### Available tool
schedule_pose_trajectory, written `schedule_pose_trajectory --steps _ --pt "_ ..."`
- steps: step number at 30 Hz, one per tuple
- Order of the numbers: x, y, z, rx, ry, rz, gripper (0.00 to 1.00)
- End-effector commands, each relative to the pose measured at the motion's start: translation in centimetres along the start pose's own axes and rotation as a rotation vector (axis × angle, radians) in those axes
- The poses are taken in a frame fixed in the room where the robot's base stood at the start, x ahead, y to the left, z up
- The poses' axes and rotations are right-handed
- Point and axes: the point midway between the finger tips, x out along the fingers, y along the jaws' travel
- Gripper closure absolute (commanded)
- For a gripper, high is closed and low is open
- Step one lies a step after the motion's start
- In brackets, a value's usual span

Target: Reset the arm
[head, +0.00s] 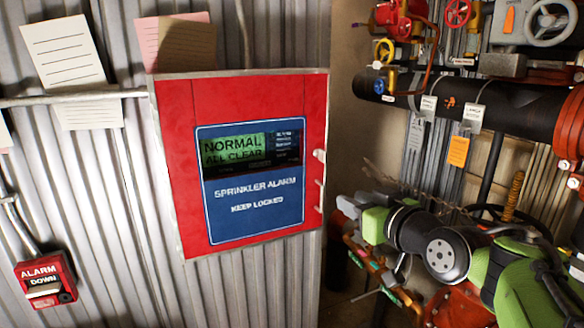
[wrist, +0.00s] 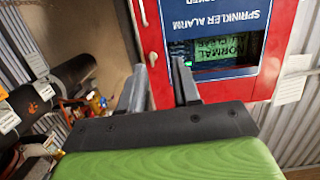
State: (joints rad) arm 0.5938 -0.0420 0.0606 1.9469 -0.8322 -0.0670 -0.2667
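My arm, green and black, reaches in from the lower right of the head view. My gripper (wrist: 160,78) shows in the wrist view with its two grey fingers apart and nothing seen between them but background. In the head view it is to the right of the red sprinkler alarm box (head: 170,150), apart from it as far as I can tell. The box's door is shut, and its display (head: 234,149) reads "NORMAL ALL CLEAR". The box also shows upside down in the wrist view (wrist: 154,40), beyond the fingers.
A red alarm call point (head: 46,281) is on the corrugated wall at lower left. Paper notes (head: 64,50) hang above. Thick dark pipes (head: 515,108) with red, yellow and grey valve wheels and tags (head: 458,151) fill the right side, close around my arm.

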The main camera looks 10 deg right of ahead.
Motion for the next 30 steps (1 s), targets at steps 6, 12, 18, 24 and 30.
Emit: schedule_pose_trajectory --steps 6,12,18,24,30 --pt "-7.8 -8.2 9.7 0.031 -0.462 0.068 0.68" --pt "-17.4 -10.5 17.7 0.131 -0.77 0.184 0.68" --pt "-23.2 -10.8 18.4 0.208 -0.918 0.254 0.68" --pt "-24.1 -10.7 12.3 0.207 -0.917 0.253 0.68" --pt "-24.7 -10.6 8.3 0.206 -0.916 0.253 0.68"
